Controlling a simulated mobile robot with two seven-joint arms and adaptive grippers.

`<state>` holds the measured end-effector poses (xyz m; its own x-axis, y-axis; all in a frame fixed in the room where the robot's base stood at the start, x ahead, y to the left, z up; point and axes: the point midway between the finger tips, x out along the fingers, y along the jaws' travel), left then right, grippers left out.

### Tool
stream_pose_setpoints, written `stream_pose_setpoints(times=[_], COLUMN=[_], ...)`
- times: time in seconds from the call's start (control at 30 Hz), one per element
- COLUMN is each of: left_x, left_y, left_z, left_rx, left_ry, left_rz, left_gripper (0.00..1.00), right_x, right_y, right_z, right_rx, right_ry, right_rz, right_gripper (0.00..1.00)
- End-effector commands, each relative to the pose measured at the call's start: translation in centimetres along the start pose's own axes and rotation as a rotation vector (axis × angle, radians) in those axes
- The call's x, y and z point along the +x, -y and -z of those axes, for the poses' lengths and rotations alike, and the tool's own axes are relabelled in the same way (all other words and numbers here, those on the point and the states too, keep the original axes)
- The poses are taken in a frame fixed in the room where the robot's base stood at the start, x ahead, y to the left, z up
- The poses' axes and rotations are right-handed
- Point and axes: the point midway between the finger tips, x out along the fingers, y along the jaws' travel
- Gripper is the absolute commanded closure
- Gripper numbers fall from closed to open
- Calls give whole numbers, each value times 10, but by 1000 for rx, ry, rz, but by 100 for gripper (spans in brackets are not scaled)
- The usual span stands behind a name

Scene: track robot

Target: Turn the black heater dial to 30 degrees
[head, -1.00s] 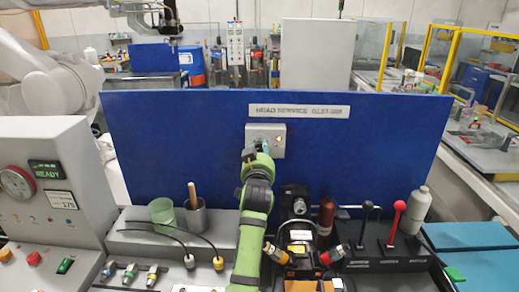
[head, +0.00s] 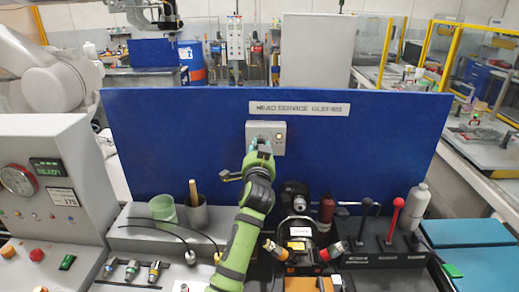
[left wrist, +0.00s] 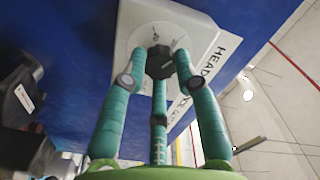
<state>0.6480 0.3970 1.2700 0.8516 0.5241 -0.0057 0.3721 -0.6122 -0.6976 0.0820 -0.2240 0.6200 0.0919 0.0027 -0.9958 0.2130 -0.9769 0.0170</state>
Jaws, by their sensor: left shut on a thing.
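The black heater dial (left wrist: 160,62) sits on a pale plate (left wrist: 194,32) fixed to a blue upright panel. In the left wrist view, the three teal fingers of my left gripper (left wrist: 160,72) close around the dial, with their tips at its edge. In the head view, my green left arm reaches up to the plate (head: 279,127), and the left gripper (head: 262,143) covers most of the dial. The angle of the dial's pointer cannot be read. My right gripper is not in view.
The blue panel (head: 180,120) stands behind the bench. A cabinet with a green display (head: 47,168) is at left. Cups (head: 196,215) and cables lie left of my arm. A black device (head: 298,225), a red-knobbed lever (head: 397,204) and a white bottle (head: 416,205) stand to the right.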

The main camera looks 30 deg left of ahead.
Motion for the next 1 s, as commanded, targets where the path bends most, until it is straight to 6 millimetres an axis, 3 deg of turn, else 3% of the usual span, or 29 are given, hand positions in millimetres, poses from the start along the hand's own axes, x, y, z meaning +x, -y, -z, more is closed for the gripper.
stream_pose_setpoints(times=[0.03,0.47,0.5,0.57,0.87,1.0], left_x=[1,1,1,1,0,-10], left_y=[9,9,9,8,4,2], left_z=[9,9,9,9,5,4], left_rx=[5,13,13,12,13,13], left_ry=[-22,-21,-21,-21,-12,-11], left_rz=[18,17,17,17,9,7], left_gripper=[100,100,65,45,45,45], right_x=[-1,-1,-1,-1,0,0], right_y=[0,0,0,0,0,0], right_z=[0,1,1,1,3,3], right_rx=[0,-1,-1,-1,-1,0], right_ry=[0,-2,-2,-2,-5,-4], right_rz=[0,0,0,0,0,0], right_gripper=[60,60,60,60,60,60])
